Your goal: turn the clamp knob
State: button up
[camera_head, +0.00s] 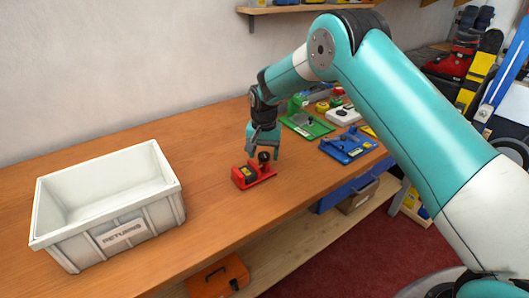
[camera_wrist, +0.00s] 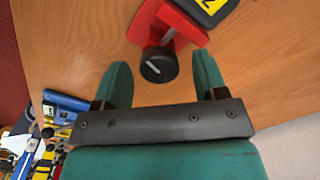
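The black clamp knob (camera_wrist: 158,65) with a white line on its face is on a red clamp (camera_wrist: 176,22) in the wrist view. In the head view the red clamp (camera_head: 254,177) sits on the wooden bench, with the knob (camera_head: 264,157) at its upper right end. My gripper (camera_wrist: 164,80) is open, with one teal finger on each side of the knob and gaps between. In the head view my gripper (camera_head: 263,153) hangs over the clamp and partly hides the knob's surroundings.
A white returns bin (camera_head: 165,197) stands on the bench (camera_head: 215,210) at left. A green fixture (camera_head: 307,126), a blue fixture (camera_head: 347,146) and a white device (camera_head: 343,116) lie to the right and behind. The bench between bin and clamp is clear.

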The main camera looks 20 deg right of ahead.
aim_at(264, 155)
notch_tip(264, 155, up, 17)
jog(key=b, duration=0.2)
jog(key=shift+r, duration=0.2)
dwell(0.4)
jog(key=s+a+r+n+y, duration=0.1)
jog(key=s+a+r+n, duration=0.15)
jog(key=s, duration=0.65)
jog(key=s+a+r+n+y, duration=0.1)
jog(key=s+r+n, duration=0.25)
jog(key=s, duration=0.55)
jog(key=s+f+n+y, duration=0.1)
jog(key=s+f+n, duration=0.1)
jog(key=s, duration=0.8)
jog(key=s+f+n+y, duration=0.1)
jog(key=s+n, duration=0.3)
jog(key=s, duration=0.7)
jog(key=shift+s+a+f, duration=0.15)
jog(key=shift+a+f, duration=0.2)
jog(key=shift+f, duration=0.05)
